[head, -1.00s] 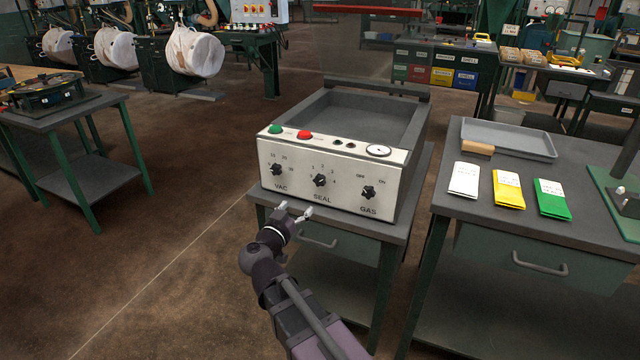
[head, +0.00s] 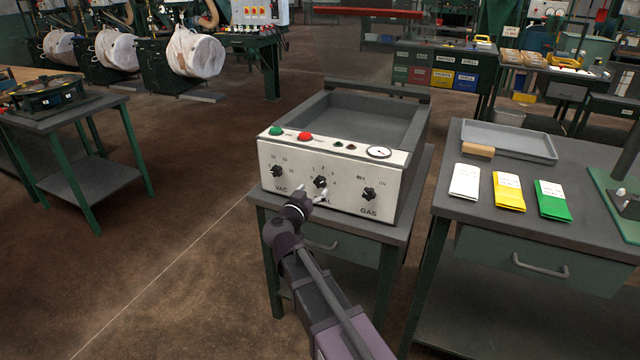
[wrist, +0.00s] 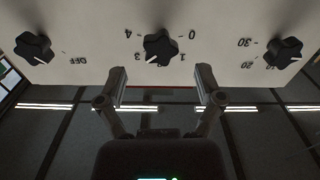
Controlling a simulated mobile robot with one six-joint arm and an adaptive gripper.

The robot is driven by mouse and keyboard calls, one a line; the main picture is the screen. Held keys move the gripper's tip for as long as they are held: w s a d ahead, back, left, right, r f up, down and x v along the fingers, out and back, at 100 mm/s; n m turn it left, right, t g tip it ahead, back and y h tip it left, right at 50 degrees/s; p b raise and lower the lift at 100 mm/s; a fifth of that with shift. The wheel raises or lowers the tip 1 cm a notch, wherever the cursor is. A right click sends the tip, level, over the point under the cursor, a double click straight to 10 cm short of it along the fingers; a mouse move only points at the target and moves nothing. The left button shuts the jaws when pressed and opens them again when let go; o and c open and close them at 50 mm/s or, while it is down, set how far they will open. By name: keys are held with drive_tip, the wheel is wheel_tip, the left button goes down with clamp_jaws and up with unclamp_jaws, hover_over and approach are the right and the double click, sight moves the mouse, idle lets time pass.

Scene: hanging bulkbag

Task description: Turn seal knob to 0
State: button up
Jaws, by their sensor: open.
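The seal knob (head: 320,182) is a black lobed knob in the middle of the white front panel, above the partly covered SEAL label. In the wrist view, which is upside down, the seal knob (wrist: 160,46) sits centred beyond my fingertips. Its white mark points down-left in that picture, toward the 3 side and away from the 0. My gripper (head: 312,191) is open in front of the knob. In the wrist view my gripper (wrist: 161,76) has its two fingers spread wide, one to each side of the knob's line, with nothing between them.
The VAC knob (head: 278,171) is left of the seal knob and the GAS knob (head: 369,194) is right. Green (head: 275,131) and red (head: 305,136) buttons and a gauge (head: 379,152) are on top. A bench (head: 450,200) with coloured packets stands at the right.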

sight(319, 184)
drive_tip(key=shift+x, duration=2.25)
drive_tip(key=c, duration=1.1)
